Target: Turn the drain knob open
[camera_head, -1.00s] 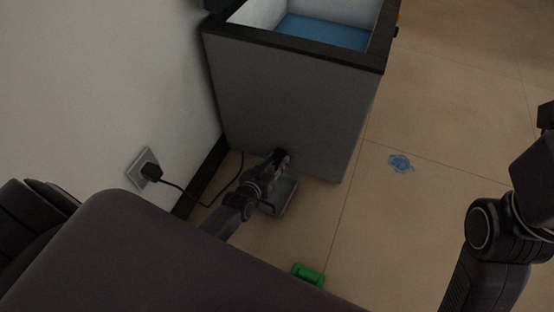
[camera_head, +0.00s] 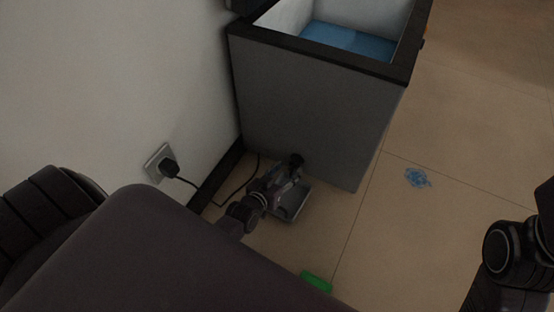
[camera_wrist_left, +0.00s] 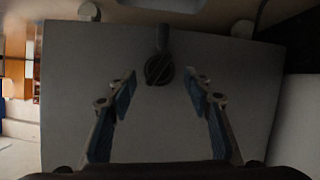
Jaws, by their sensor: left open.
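The drain knob (camera_wrist_left: 159,69) is a round dark knob with a lighter mark across it, low on the grey front of an open chest (camera_head: 310,115). In the head view the dark knob (camera_head: 296,160) shows just beyond my left gripper (camera_head: 288,173). In the left wrist view my left gripper (camera_wrist_left: 165,90) is open, its two blue-padded fingers apart on either side below the knob, touching nothing that I can see. A dark spout-like stub (camera_wrist_left: 162,38) adjoins the knob. My right arm shows at the right edge of the head view, its gripper out of frame.
A black cable runs from a wall socket (camera_head: 159,163) along the floor beside my left arm. A green object (camera_head: 316,281) and a blue puddle-like patch (camera_head: 417,178) are on the tiles.

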